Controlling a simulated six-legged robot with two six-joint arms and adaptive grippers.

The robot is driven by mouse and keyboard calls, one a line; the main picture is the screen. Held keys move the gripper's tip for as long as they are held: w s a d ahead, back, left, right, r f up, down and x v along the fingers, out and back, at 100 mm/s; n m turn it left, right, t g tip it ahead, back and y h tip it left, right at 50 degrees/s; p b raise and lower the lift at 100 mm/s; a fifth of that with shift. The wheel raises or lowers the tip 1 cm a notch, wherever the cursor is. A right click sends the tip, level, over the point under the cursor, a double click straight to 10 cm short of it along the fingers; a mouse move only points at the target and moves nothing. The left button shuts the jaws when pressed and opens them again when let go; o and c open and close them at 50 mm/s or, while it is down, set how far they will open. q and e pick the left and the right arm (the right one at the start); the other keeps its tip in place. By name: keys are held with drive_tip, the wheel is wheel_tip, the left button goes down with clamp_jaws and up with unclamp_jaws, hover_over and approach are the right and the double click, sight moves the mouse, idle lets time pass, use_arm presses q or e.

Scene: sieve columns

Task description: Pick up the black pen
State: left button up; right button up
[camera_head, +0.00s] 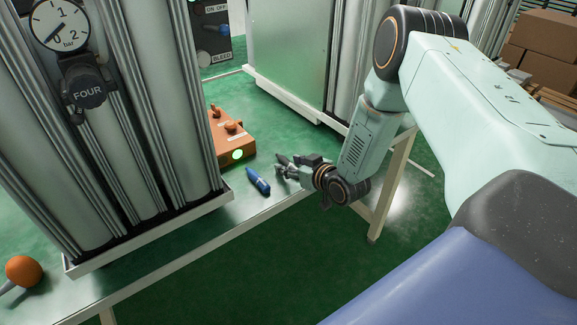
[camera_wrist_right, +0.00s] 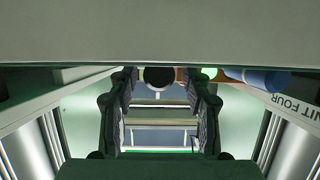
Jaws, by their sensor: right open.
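My right gripper (camera_head: 281,168) is low over the table's edge, its fingers pointing left. In the right wrist view its two open fingers (camera_wrist_right: 160,105) stand apart. A dark round end (camera_wrist_right: 158,77), which looks like the black pen, shows between or just beyond the fingertips; I cannot tell whether they touch it. In the head view a small dark piece of the black pen (camera_head: 282,159) shows beside the fingertips, the rest hidden by the gripper. A blue pen (camera_head: 258,181) lies on the table left of the gripper and also shows in the right wrist view (camera_wrist_right: 262,80).
An orange box (camera_head: 231,142) with knobs and a lit green button stands behind the pens. Tall metal columns with a gauge (camera_head: 61,24) stand at the left. The table edge (camera_head: 215,242) runs close below the pens.

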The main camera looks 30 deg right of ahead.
drive_tip(key=shift+c, duration=1.4)
drive_tip(key=c, duration=0.4)
clamp_jaws()
drive_tip(key=shift+r, duration=0.1)
